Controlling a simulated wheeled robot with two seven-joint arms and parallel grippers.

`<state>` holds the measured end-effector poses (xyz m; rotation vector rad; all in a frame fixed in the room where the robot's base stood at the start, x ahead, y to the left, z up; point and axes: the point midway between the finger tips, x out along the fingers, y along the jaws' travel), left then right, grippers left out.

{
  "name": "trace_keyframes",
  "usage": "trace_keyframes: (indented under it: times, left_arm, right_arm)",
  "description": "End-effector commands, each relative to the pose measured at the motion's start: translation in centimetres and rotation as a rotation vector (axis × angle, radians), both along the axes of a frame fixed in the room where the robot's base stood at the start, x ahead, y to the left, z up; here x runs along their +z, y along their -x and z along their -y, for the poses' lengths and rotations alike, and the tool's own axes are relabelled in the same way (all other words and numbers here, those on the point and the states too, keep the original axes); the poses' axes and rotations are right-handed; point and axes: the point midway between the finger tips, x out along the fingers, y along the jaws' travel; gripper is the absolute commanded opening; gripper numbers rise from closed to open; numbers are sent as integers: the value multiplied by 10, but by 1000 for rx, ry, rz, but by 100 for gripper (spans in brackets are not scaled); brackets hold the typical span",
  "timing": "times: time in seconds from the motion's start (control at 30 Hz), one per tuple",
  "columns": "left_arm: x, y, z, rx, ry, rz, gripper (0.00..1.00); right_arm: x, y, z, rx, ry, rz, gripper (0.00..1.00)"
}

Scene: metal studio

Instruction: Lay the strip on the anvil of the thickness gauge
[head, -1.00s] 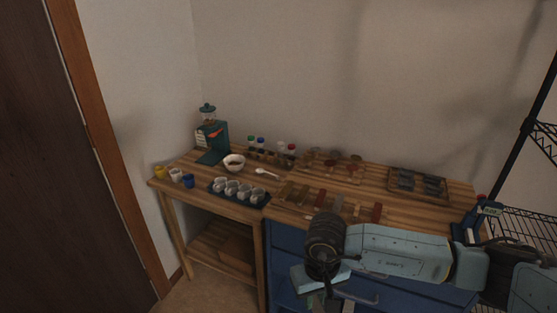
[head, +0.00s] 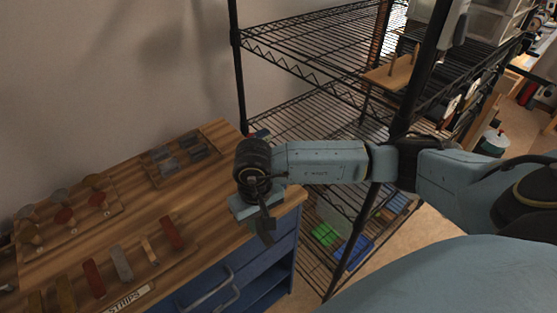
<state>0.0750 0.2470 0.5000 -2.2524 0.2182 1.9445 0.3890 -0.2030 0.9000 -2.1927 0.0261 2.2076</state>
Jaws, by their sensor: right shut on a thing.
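My right gripper (head: 265,228) hangs over the right front corner of the wooden bench top, above the blue drawer unit, with its jaws pointing down. It is shut on a thin dark piece, which looks like a strip; the jaws and shade hide most of it. My left gripper is not in view.
Several coloured strips (head: 122,262) lie in a row behind a "STRIPS" label (head: 128,300). A wooden tray (head: 158,180) with grey pieces sits at the back. A black wire shelf rack (head: 300,118) stands close on the right.

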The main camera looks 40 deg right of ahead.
Motion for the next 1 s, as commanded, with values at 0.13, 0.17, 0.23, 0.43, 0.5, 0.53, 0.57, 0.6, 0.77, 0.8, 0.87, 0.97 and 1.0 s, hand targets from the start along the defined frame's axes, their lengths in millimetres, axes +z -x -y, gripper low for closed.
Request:
trace_keyframes:
  times: [0.13,0.17,0.23,0.43,0.5,0.53,0.57,0.6,0.77,0.8,0.87,0.97,1.0]
  left_arm:
    - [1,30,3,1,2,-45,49]
    - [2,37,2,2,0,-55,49]
    - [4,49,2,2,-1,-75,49]
    - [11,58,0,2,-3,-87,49]
    - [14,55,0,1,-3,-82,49]
    - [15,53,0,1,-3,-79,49]
    - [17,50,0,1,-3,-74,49]
    - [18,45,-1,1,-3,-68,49]
    - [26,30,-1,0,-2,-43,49]
    - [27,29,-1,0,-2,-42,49]
    - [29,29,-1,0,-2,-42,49]
    - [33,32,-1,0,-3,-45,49]
    - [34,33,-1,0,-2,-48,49]
  right_arm:
    - [2,7,4,-163,1,-10,0]
    - [2,9,6,-215,1,-11,0]
    - [3,13,10,-355,1,-17,0]
    - [9,28,25,-825,-6,-33,0]
    - [11,34,31,-1003,-10,-40,0]
    - [13,36,33,-1080,-13,-42,0]
    - [14,38,36,-1157,-15,-44,0]
    - [15,41,39,-1259,-20,-47,0]
    - [23,53,53,-1665,-40,-54,0]
    - [25,56,58,-1766,-47,-55,0]
    - [28,60,63,-1914,-56,-55,0]
    - [34,67,72,-2160,-75,-55,0]
    - [37,69,76,-2257,-83,-53,0]
